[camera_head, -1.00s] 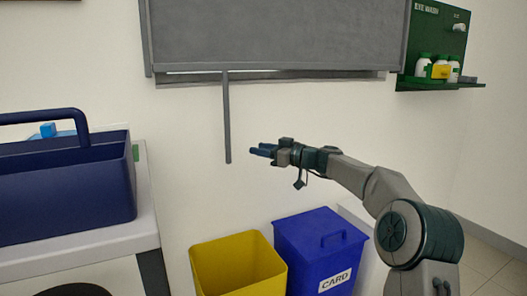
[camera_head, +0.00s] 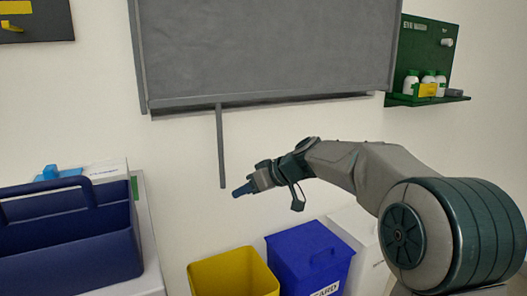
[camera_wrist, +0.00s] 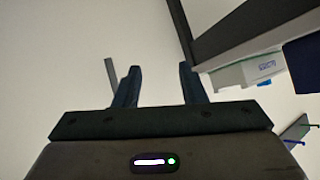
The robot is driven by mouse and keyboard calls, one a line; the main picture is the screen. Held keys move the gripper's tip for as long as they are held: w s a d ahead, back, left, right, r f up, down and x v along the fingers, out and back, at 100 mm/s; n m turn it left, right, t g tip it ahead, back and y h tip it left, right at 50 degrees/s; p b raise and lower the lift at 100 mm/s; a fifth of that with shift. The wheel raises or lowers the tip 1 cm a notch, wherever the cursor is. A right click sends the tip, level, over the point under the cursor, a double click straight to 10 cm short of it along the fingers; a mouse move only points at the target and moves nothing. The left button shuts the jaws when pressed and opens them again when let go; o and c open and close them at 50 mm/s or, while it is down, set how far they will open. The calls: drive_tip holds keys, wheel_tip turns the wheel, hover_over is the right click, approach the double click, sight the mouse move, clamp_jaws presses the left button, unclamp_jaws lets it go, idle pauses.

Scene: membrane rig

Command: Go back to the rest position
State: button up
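My gripper (camera_head: 241,190) hangs in front of the white wall in the head view, pointing left and slightly down. In the wrist view my gripper (camera_wrist: 160,76) has its two dark fingers spread apart, with only pale wall between them. It holds nothing. The fingertips are near the lower end of a thin grey rod (camera_head: 221,148) that hangs below a grey panel (camera_head: 265,50). I cannot tell whether they touch. My arm reaches in from the right side of the head view.
A dark blue tote (camera_head: 115,255) stands on a white table at left. A yellow bin (camera_head: 232,272) and a blue bin (camera_head: 310,258) stand below my gripper. A green shelf board (camera_head: 425,45) with white bottles hangs at upper right. The wall between is clear.

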drive_tip(key=s+d+r+m+h+p, duration=0.3)
drive_tip(key=s+d+p, duration=0.3)
drive_tip(key=s, duration=0.4)
drive_tip(key=s+d+r+m+g+h+p, duration=0.1)
drive_tip(key=s+d+r+m+h+p, duration=0.2)
drive_tip(key=s+d+p, duration=0.3)
drive_tip(key=s+d+r+m+g+h+p, duration=0.1)
drive_tip(key=s+d+r+m+h+p, duration=0.2)
drive_tip(key=s+d+p, duration=0.4)
drive_tip(key=s+r+p, duration=0.1)
drive_tip(key=s+p, duration=0.1)
drive_tip(key=s, duration=0.6)
drive_tip(key=shift+s+r+m+h+p, duration=0.3)
drive_tip(key=shift+s+p, duration=0.05)
drive_tip(key=shift+p, duration=0.05)
drive_tip(key=shift+d, duration=0.1)
